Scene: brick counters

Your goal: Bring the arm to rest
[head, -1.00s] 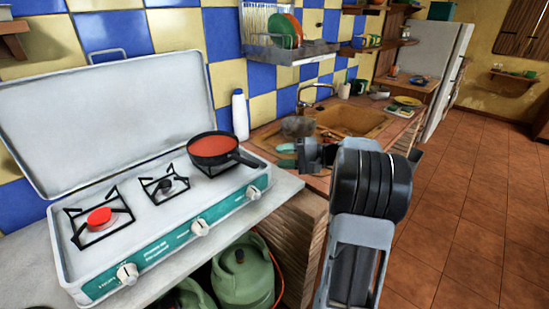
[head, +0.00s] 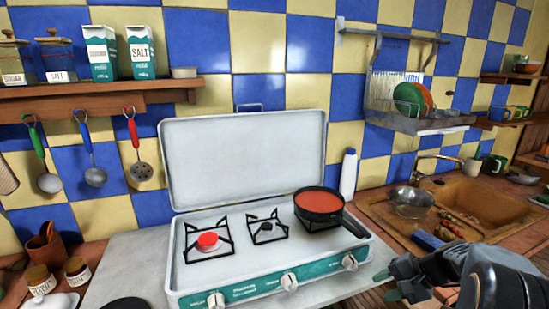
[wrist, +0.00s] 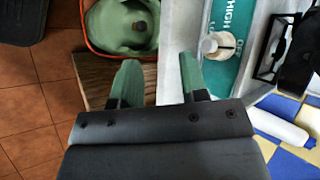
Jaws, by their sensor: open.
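My gripper (head: 388,284) is at the lower right of the head view, in front of the right end of the stove (head: 190,282). Its two green fingers also show in the wrist view (wrist: 160,80). They are apart, with nothing between them. In the wrist view the gripper points down past the stove's front, where a knob (wrist: 217,45) and a green gas bottle (wrist: 115,25) show. My arm is cut off by the right edge of the head view.
A black pan (head: 345,222) with red contents sits on the right burner. A red round piece (head: 208,241) is on the left burner. A white bottle (head: 348,175) stands behind the stove. The sink (head: 470,200) holds a bowl (head: 410,202) at its left side. Brown floor tiles (wrist: 35,100) are open.

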